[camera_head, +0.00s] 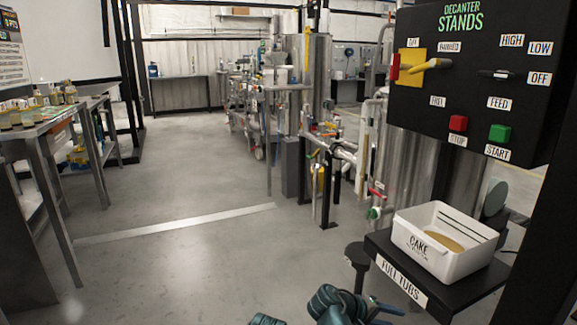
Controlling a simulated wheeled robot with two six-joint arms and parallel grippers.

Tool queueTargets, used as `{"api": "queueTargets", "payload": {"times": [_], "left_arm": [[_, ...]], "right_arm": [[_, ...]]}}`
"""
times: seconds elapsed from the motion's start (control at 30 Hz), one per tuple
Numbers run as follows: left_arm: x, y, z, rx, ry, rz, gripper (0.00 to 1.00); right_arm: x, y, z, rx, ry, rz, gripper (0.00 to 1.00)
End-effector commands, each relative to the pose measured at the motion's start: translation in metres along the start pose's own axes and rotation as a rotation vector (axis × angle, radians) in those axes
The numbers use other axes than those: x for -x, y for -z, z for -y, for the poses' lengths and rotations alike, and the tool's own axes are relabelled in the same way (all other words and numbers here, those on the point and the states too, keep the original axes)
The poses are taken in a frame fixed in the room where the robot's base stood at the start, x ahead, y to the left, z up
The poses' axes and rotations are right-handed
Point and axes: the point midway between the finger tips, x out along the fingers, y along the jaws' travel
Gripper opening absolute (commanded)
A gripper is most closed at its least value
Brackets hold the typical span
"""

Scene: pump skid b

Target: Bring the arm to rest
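Parts of my dark teal arms show at the bottom edge. The larger part, probably my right arm, ends in blue pieces that look like its gripper (382,310). They are cut off by the frame edge, and I cannot tell whether they are open or shut. Nothing is seen held in them. They are below and left of the shelf marked FULL TUBS (402,282). A smaller teal piece shows left of them. My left gripper is not in view.
A white tub marked CAKE (444,242) with tan material inside stands on the shelf. Above is a black control panel (470,75) with a red and a green button. Pipes and a steel tank stand behind. A metal table (38,128) with several jars is left. The middle floor is clear.

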Motion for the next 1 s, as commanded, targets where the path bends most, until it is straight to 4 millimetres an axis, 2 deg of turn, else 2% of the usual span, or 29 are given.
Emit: {"api": "queueTargets", "payload": {"times": [0.03, 0.1, 0.2, 0.4, 0.73, 0.8, 1.0], "left_arm": [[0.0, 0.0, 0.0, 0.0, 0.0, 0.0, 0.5], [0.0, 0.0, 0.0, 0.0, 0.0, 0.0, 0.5], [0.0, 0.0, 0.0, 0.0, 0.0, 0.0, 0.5], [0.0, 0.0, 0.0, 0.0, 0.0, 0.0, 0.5], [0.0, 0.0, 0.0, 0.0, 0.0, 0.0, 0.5], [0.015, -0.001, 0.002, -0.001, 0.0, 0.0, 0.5], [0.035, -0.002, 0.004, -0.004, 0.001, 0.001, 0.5]], "right_arm": [[-0.007, -0.013, 0.018, -0.021, 0.11, 0.021, 0.47], [-0.01, -0.024, 0.045, -0.05, 0.263, 0.043, 0.47], [-0.007, -0.034, 0.076, -0.088, 0.448, 0.065, 0.47], [0.009, -0.044, 0.114, -0.149, 0.703, 0.088, 0.47], [0.043, -0.049, 0.146, -0.231, 1.009, 0.101, 0.47], [0.064, -0.049, 0.142, -0.18, 0.996, 0.092, 0.47], [0.105, -0.055, 0.142, -0.071, 0.974, 0.075, 0.47]]}}
